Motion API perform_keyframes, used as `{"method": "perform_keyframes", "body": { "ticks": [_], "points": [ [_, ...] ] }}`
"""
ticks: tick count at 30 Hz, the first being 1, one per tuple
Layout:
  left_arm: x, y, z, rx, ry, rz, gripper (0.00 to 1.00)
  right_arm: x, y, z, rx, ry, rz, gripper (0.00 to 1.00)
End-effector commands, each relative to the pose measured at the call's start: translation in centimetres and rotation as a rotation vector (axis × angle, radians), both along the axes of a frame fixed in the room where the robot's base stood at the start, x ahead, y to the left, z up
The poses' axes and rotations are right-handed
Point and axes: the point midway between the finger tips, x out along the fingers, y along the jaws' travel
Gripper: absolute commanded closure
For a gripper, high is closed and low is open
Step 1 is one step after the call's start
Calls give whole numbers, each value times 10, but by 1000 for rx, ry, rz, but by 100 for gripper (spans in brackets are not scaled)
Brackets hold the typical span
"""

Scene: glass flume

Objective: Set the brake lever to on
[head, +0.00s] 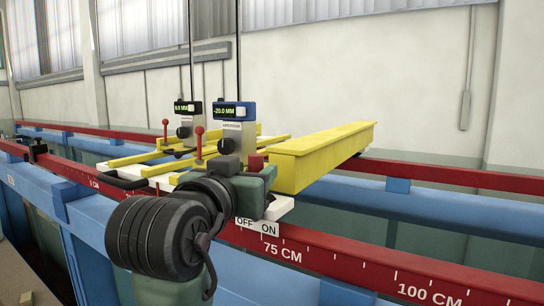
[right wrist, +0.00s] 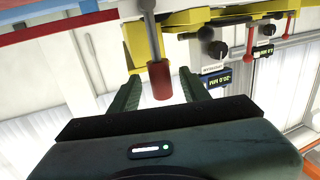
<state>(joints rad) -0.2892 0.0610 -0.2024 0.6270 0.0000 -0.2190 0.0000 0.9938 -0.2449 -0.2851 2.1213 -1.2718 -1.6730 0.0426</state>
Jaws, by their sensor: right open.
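The brake lever has a red grip on a metal rod. In the right wrist view its red grip (right wrist: 160,80) shows between the two green fingers of my right gripper (right wrist: 160,92), with gaps visible at its sides. The gripper is open around or just in front of it; I cannot tell the exact depth. In the head view my right gripper (head: 254,184) is at the carriage's near edge and hides most of the lever; a dark red piece (head: 257,162) shows behind it. The OFF/ON label (head: 257,226) is just below. My left gripper is not in view.
The white carriage with yellow beams (head: 318,155) rides on red rails (head: 345,263) with centimetre marks, above the blue flume frame (head: 86,213). Two gauges, one reading -20.0 MM (head: 233,111), stand behind, with red-knobbed levers (head: 199,131) beside them.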

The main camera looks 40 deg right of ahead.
Motion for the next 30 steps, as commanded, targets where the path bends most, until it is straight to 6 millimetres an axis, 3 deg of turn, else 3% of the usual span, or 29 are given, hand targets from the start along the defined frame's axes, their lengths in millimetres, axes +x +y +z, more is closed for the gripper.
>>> {"method": "perform_keyframes", "body": {
  "ticks": [4, 13, 17, 22, 26, 30],
  "points": [
    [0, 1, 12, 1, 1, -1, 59, 9, -13, 4, -2, 1, -3, 54],
    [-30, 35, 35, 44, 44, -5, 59, 38, -50, 3, -2, 3, -3, 54],
    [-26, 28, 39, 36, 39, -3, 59, 45, -58, 1, -2, 3, -1, 54],
    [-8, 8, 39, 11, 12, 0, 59, 47, -61, -1, -1, 1, -1, 54],
    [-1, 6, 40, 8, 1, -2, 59, 47, -60, -1, -1, 1, 0, 54],
    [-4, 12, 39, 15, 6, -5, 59, 46, -60, -1, -1, 1, 0, 90]
  ]
}}
